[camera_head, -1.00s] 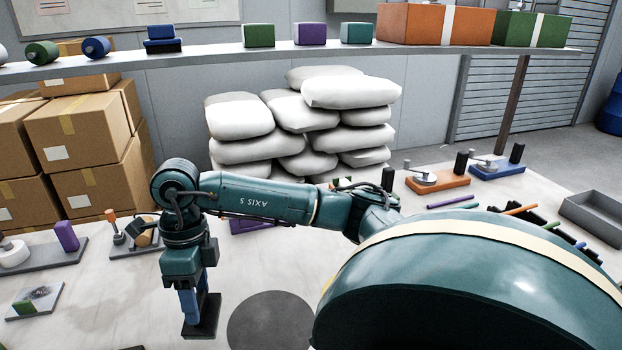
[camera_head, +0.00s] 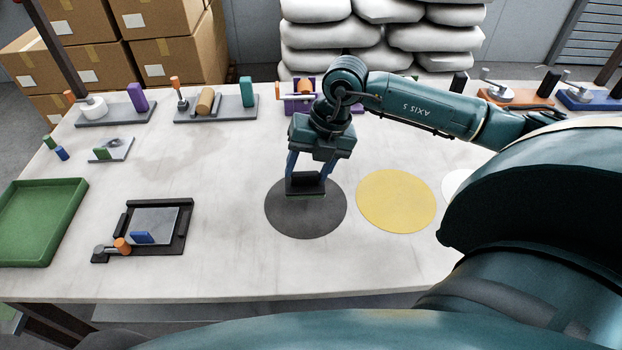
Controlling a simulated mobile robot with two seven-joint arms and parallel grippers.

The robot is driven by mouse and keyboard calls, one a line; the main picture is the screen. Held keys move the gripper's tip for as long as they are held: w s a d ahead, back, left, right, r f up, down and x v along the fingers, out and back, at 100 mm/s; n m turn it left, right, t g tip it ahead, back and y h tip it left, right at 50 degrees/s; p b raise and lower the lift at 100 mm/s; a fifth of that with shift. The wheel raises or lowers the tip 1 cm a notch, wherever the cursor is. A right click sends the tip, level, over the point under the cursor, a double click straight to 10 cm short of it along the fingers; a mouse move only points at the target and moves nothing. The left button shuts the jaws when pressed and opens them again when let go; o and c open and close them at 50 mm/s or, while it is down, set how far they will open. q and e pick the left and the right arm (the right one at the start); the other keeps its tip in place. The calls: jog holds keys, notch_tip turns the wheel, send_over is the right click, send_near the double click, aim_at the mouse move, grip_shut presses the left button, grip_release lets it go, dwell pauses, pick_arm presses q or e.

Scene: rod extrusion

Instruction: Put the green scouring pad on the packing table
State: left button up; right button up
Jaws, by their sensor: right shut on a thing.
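My right gripper (camera_head: 306,184) reaches in from the right and points down over the dark grey round mat (camera_head: 290,222) on the pale table (camera_head: 230,265). It is shut, its blue fingers ending in a dark block shape. No sign marks the table as the packing table. My left gripper is not in view.
A yellow round mat (camera_head: 396,201) lies right of the grey one. A black fixture (camera_head: 183,240) and a green tray (camera_head: 72,206) are at left. Several small fixtures line the back edge. The bare tabletop left of the grey mat is clear.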

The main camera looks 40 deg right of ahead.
aim_at(308, 185)
notch_tip(308, 185, down, 4)
jog(key=shift+f, duration=0.2)
jog(key=shift+f, duration=0.2)
jog(key=o, duration=1.3)
jog(key=shift+r, duration=0.1)
jog(key=shift+c, duration=0.2)
